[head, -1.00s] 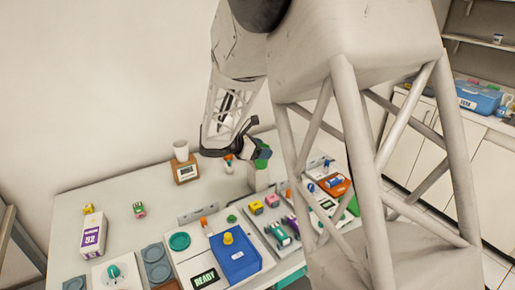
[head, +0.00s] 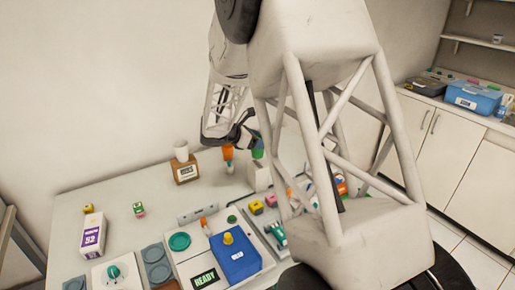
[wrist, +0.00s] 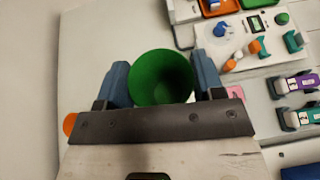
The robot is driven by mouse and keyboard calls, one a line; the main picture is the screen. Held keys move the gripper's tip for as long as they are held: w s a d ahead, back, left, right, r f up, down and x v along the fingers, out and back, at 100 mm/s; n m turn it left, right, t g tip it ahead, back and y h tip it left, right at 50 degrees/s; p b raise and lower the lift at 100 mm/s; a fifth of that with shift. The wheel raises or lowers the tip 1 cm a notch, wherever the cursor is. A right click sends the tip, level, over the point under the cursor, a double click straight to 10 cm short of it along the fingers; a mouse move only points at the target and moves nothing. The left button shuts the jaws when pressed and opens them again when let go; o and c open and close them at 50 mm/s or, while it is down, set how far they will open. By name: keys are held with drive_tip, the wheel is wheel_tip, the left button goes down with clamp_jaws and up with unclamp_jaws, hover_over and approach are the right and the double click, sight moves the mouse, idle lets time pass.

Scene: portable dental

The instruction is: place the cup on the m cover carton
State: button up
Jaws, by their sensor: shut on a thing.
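My gripper (wrist: 150,95) is shut on a green cup (wrist: 160,78), whose open mouth faces the wrist camera between the two blue fingers. In the head view, a bit of green (head: 258,147) shows beside my gripper (head: 243,138), above the table's back part; the arm partly hides this area. A white carton with a purple panel (head: 92,236) lies at the table's left. Its lettering is too small to read surely, so I cannot confirm that it is the m cover carton.
A brown box (head: 186,174) bears a white cup (head: 181,151). A blue box (head: 235,255) and several small devices crowd the front.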

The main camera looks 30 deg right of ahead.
drive_tip(key=shift+f, duration=1.75)
drive_tip(key=shift+f, duration=0.1)
drive_tip(key=o, duration=0.9)
drive_tip(key=v, duration=1.2)
